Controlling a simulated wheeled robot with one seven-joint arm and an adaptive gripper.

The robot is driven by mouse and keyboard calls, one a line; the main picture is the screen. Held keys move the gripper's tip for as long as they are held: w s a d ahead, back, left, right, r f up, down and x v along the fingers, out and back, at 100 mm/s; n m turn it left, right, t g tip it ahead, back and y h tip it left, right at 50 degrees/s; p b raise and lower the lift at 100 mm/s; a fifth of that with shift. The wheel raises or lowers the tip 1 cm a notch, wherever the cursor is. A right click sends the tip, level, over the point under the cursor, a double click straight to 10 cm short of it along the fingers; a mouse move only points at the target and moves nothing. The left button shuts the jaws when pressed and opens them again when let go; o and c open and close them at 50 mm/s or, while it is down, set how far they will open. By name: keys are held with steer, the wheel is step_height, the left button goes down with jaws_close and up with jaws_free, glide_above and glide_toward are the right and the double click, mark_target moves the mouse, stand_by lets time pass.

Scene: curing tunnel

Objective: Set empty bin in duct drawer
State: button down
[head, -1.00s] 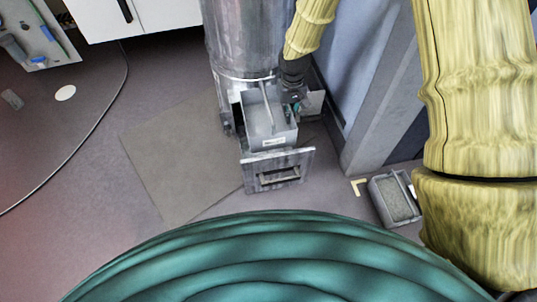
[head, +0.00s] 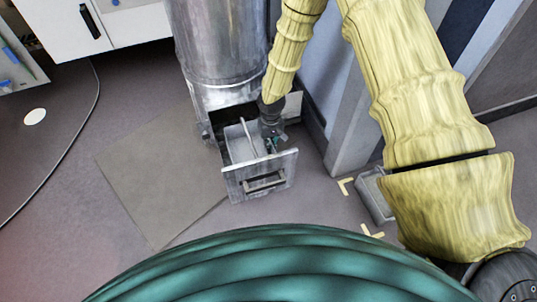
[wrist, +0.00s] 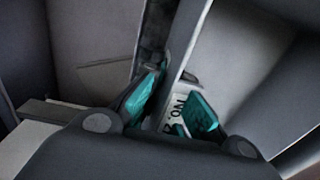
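The grey bin (head: 240,149) sits low inside the pulled-out duct drawer (head: 235,187), behind its metal front plate, with its thin handle bar across the top. It looks empty where its inside shows. My gripper (head: 271,146) is at the right side of the bin, inside the drawer. In the wrist view my gripper (wrist: 174,105) has its teal fingertips apart on either side of a narrow grey bar or rim (wrist: 180,65). A gap shows beside the right pad, with part of a white label (wrist: 178,104) beyond. The bin's underside is hidden.
The metal duct (head: 218,45) rises behind the drawer, with a wall post (head: 352,120) to the right. Another grey bin (head: 372,195) stands on the floor by yellow corner marks (head: 346,186), partly behind my arm.

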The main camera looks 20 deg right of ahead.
step_height(320, 180, down, 5)
steer(key=shift+r+b, duration=0.1)
steer(key=shift+b, duration=1.15)
steer(key=shift+r, duration=0.1)
steer(key=c, duration=1.9)
jaws_free()
steer(key=shift+f, duration=0.2)
steer(key=shift+r, duration=0.1)
step_height(320, 180, up, 12)
steer(key=p, duration=0.5)
steer(key=shift+d, duration=0.15)
